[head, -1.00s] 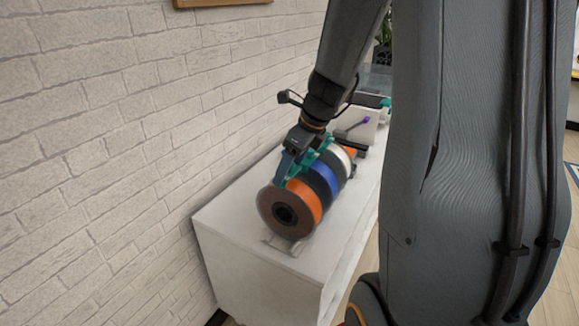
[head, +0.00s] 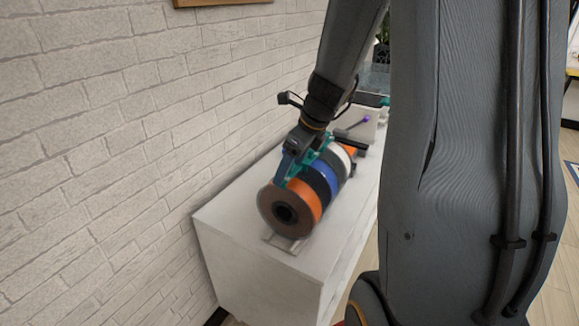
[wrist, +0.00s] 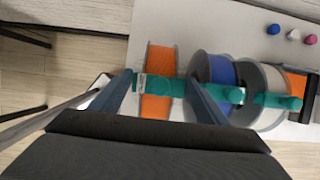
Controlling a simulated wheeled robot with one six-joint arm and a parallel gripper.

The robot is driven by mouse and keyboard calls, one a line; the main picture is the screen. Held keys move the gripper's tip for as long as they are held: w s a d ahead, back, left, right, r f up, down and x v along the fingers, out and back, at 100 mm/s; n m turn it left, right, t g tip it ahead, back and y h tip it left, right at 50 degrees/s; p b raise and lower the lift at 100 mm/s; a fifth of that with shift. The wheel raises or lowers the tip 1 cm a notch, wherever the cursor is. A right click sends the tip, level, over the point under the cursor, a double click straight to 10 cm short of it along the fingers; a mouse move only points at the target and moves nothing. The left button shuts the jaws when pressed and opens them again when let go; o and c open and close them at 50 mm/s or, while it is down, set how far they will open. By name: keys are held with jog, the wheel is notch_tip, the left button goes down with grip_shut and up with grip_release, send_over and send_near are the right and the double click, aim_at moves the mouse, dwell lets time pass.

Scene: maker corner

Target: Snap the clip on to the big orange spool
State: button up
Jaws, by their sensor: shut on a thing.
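The big orange spool (head: 303,197) is the nearest in a row of spools on a white cabinet, with its dark round flange facing the head camera. In the wrist view its orange winding (wrist: 158,106) lies between my two fingers. My gripper (wrist: 160,82) is shut on a teal clip (wrist: 166,87), which lies across the top of this spool. The clip looks very close to or touching the rims; I cannot tell whether it is seated. In the head view my gripper (head: 290,172) is over the spool's upper left side and hides part of the clip.
A blue spool (wrist: 222,72) and a pale spool (wrist: 262,78) follow in the row, with teal pieces across them. A smaller orange spool (head: 350,151) is farther back. The white cabinet top (head: 235,208) is bare on the left, beside the brick wall (head: 110,130).

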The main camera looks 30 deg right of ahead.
jog(key=shift+f, duration=1.05)
dwell(1.0)
jog(key=o, duration=1.3)
jog(key=shift+o, duration=0.2)
jog(key=shift+r, duration=0.1)
jog(key=shift+r+p, duration=3.45)
jog(key=shift+p, duration=0.5)
jog(key=shift+f, duration=0.1)
